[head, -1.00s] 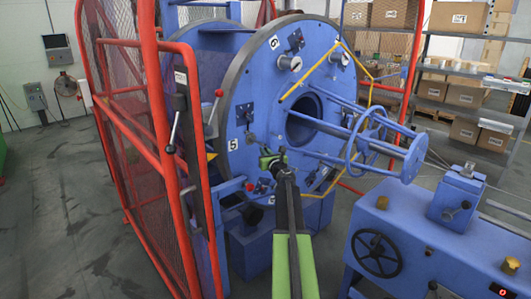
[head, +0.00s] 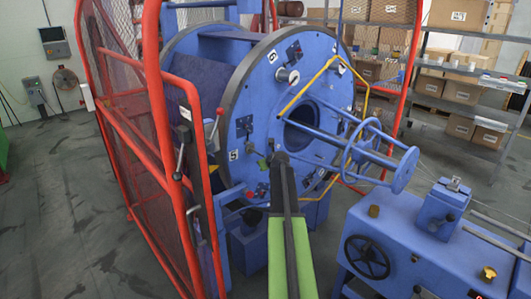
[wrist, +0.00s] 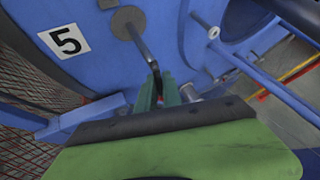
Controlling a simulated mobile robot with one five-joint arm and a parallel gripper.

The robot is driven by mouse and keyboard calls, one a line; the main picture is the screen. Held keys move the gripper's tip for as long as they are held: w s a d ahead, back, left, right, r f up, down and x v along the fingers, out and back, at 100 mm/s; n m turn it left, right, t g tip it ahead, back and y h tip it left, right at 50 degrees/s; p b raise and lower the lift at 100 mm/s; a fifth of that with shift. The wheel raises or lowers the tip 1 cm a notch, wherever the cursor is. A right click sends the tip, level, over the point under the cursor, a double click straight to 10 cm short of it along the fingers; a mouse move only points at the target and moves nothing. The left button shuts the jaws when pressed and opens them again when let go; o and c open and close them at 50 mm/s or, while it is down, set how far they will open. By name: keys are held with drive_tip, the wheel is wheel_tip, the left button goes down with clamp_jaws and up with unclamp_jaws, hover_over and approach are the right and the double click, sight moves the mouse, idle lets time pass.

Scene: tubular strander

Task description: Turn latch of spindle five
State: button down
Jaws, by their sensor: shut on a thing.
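The latch of spindle five (wrist: 142,42) is a dark bent lever on a round grey boss, right of the white "5" label (wrist: 68,41) in the wrist view. My gripper (wrist: 163,90) is shut on the lever's lower end, its green fingers on either side. The latch (head: 254,149) shows only in part there, and my arm hides most of my gripper.
A red mesh guard (head: 128,130) stands left of the disc. A blue machine bench (head: 410,240) with a black handwheel (head: 366,257) stands at the lower right.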

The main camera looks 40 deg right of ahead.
drive_tip(key=g+p, duration=0.1)
drive_tip(key=p, duration=0.1)
drive_tip(key=r+g+p, duration=0.1)
drive_tip(key=g+p, duration=0.1)
drive_tip(key=n+g+p, duration=0.1)
drive_tip(key=g+p, duration=0.1)
drive_tip(key=p, duration=0.1)
drive_tip(key=shift+s+d+r+y, duration=0.1)
drive_tip(key=shift+s+r+y, duration=0.1)
drive_tip(key=shift+r+y, duration=0.2)
drive_tip(key=g+p, duration=0.2)
drive_tip(key=g, duration=0.1)
drive_tip(key=shift+s+n+y, duration=0.15)
drive_tip(key=shift+n+y, duration=0.15)
drive_tip(key=shift+n, duration=0.1)
drive_tip(key=shift+s+r+g+p, duration=0.2)
drive_tip(key=shift+g+p, duration=0.3)
drive_tip(key=shift+g, duration=0.6)
drive_tip(key=shift+n, duration=0.3)
drive_tip(key=c, duration=1.5)
unclamp_jaws()
drive_tip(key=shift+r, duration=0.1)
